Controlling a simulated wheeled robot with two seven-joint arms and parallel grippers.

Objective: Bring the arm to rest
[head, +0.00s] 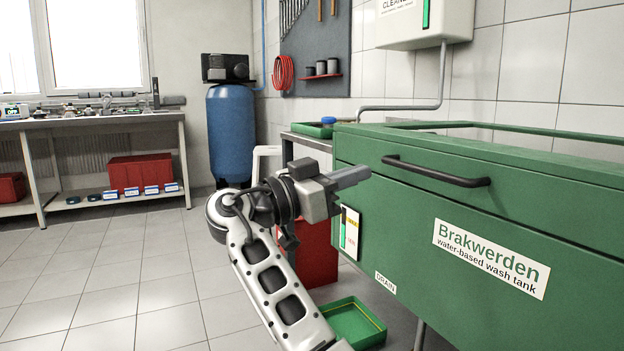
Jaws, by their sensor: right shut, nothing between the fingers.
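My right arm rises from the lower middle of the head view. Its gripper (350,178) points to the right, in front of the green wash tank (510,240). The fingers are together with nothing between them. The fingertips appear left of the black handle (435,171) on the tank's front, with a gap between them in the picture. My left gripper is not in view.
A green tray (357,324) lies on the floor below the tank, and a red box (318,250) stands behind my arm. A blue cylinder (231,135) and a workbench (90,119) are at the back. The tiled floor (110,270) at left is clear.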

